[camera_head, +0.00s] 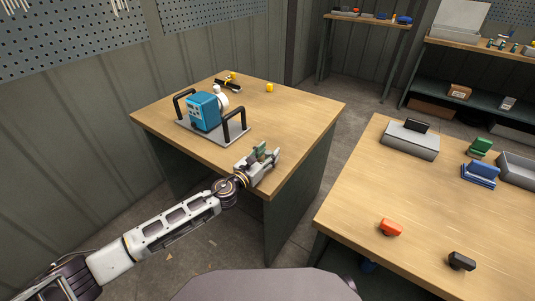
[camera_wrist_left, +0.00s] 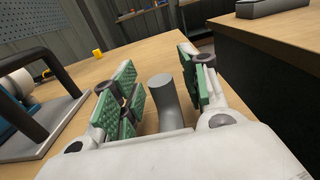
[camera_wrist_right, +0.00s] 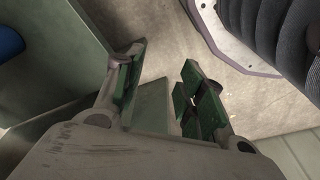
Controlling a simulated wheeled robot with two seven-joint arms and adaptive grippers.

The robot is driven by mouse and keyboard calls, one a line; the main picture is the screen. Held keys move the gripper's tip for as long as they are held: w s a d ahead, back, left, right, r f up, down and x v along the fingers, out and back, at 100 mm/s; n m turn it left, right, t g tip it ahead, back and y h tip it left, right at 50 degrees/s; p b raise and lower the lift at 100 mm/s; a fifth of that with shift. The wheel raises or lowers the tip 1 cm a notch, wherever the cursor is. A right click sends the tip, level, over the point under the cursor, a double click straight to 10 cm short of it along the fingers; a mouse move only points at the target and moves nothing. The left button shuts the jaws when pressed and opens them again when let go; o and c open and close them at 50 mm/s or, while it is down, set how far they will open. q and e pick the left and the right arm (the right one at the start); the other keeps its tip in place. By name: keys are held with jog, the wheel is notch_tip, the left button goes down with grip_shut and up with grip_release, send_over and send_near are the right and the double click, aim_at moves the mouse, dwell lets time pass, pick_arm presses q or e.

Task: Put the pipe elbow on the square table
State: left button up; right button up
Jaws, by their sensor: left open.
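The grey pipe elbow (camera_wrist_left: 166,100) shows in the left wrist view between the green pads of my left gripper (camera_wrist_left: 160,75), with gaps on both sides. It appears to stand on the wooden tabletop. My left gripper is open around it. In the head view my left gripper (camera_head: 265,154) is low over the front right part of the left table (camera_head: 290,115), and the elbow is not clearly visible there. I cannot tell for certain which table is called square. My right gripper (camera_wrist_right: 155,85) is open and empty, with the floor and a panel behind it.
A blue pump (camera_head: 203,110) on a plate with black handles stands left of my left gripper. A yellow part (camera_head: 269,87) lies farther back. The right table (camera_head: 345,205) holds a grey box (camera_head: 410,142), a red part (camera_head: 390,227) and a black part (camera_head: 461,261). A gap separates the tables.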

pick_arm(q)
jog(key=shift+r, duration=0.1)
jog(key=shift+s+a, duration=0.3)
jog(key=shift+s, duration=0.15)
jog(key=v, duration=0.9)
jog(key=shift+s+a, duration=0.35)
jog(key=shift+s, duration=0.05)
jog(key=shift+s+a, duration=0.25)
jog(key=shift+s, duration=0.1)
pick_arm(e)
jog(key=shift+s+d+f, duration=0.1)
jog(key=shift+d+f, duration=0.05)
jog(key=shift+f, duration=0.5)
jog(key=shift+f, duration=0.1)
